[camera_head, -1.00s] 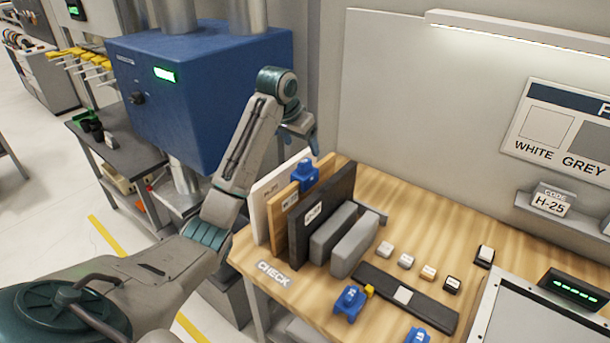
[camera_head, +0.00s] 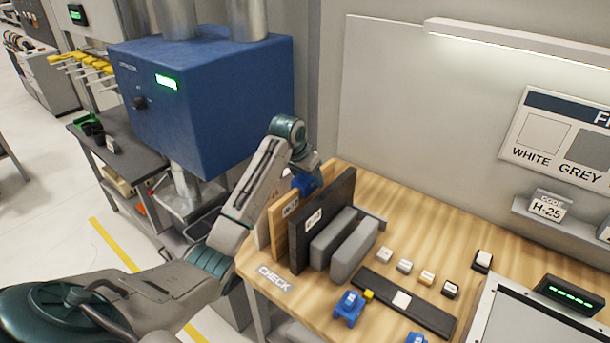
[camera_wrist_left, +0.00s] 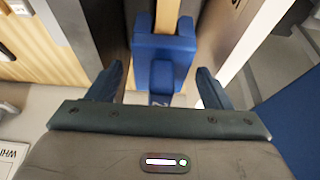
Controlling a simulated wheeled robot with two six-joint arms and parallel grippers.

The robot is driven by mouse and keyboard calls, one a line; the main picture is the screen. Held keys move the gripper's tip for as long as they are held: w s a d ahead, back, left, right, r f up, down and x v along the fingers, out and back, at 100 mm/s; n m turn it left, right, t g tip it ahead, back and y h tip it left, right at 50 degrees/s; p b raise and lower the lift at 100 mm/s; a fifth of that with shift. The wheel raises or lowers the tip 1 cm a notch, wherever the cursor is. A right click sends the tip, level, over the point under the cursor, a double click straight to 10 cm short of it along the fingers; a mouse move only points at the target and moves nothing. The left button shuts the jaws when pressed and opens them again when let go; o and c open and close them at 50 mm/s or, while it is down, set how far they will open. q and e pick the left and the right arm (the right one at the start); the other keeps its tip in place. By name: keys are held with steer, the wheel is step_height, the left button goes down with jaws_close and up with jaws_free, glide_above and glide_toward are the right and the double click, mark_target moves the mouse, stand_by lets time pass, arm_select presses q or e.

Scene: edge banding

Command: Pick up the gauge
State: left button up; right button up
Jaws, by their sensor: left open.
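A blue gauge (camera_head: 303,184) sits on top of the upright wood-coloured panel (camera_head: 284,225) in the row of panels. In the left wrist view the blue gauge (camera_wrist_left: 163,62) straddles the panel's edge, ahead of and between the two fingers. My left gripper (camera_head: 309,167) is just above it, with its fingers apart, one on each side in the wrist view; I see no grip on it. The arm hides part of the gauge in the head view. Another blue gauge (camera_head: 349,308) stands on the bench front, and a third (camera_head: 416,338) is cut off at the bottom edge. My right gripper is not in view.
A black panel (camera_head: 325,222) and grey blocks (camera_head: 353,246) stand close right of the gauge. Small blocks and a dark strip (camera_head: 429,314) lie on the bench. A blue machine (camera_head: 205,100) stands behind.

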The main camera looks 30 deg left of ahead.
arm_select(q)
steer(key=shift+w+f, duration=0.1)
steer(key=shift+f, duration=0.15)
steer(key=c, duration=1.2)
steer(key=shift+r, duration=0.1)
